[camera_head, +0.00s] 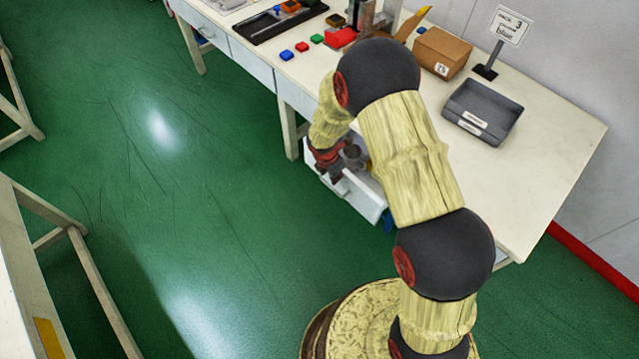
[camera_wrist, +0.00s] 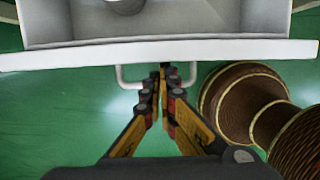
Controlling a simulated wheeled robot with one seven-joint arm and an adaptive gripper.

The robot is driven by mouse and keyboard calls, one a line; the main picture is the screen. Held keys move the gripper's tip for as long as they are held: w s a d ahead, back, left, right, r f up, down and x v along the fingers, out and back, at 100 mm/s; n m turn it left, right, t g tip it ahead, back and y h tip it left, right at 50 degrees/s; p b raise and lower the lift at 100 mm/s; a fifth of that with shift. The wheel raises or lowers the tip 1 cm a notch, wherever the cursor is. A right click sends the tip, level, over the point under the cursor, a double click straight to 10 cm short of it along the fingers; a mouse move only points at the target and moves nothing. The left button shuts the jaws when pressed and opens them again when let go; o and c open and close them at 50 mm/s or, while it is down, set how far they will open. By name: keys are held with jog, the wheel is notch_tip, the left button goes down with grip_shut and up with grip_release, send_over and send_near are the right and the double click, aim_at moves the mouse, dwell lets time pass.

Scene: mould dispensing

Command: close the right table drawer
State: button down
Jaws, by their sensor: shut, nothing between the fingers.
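The right table drawer (camera_head: 357,200) is pulled out from under the white table, below the tabletop's front edge. In the wrist view its white front panel (camera_wrist: 215,50) spans the picture, with a pale bar handle (camera_wrist: 126,78). A round grey object (camera_wrist: 124,4) lies inside the drawer. My gripper (camera_wrist: 164,76) is shut and empty, its fingertips at the middle of the handle, close to the drawer front. Whether they touch it I cannot tell. In the head view my gripper (camera_head: 330,172) is by the drawer front, and my arm hides part of the drawer.
The white table (camera_head: 560,150) holds a grey tray (camera_head: 483,110), a cardboard box (camera_head: 442,52), a sign (camera_head: 510,25), a black tray (camera_head: 262,28) and small coloured blocks (camera_head: 302,46). Another drawer front (camera_head: 250,64) looks shut.

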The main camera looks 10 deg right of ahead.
jog(key=w+d+p, duration=0.2)
jog(key=w+d, duration=0.1)
jog(key=d, duration=0.1)
jog(key=w+d+p, duration=0.3)
jog(key=d, duration=0.1)
jog(key=w+d+p, duration=0.2)
jog(key=w+d, duration=0.1)
jog(key=d, duration=0.2)
jog(key=shift+a, duration=0.1)
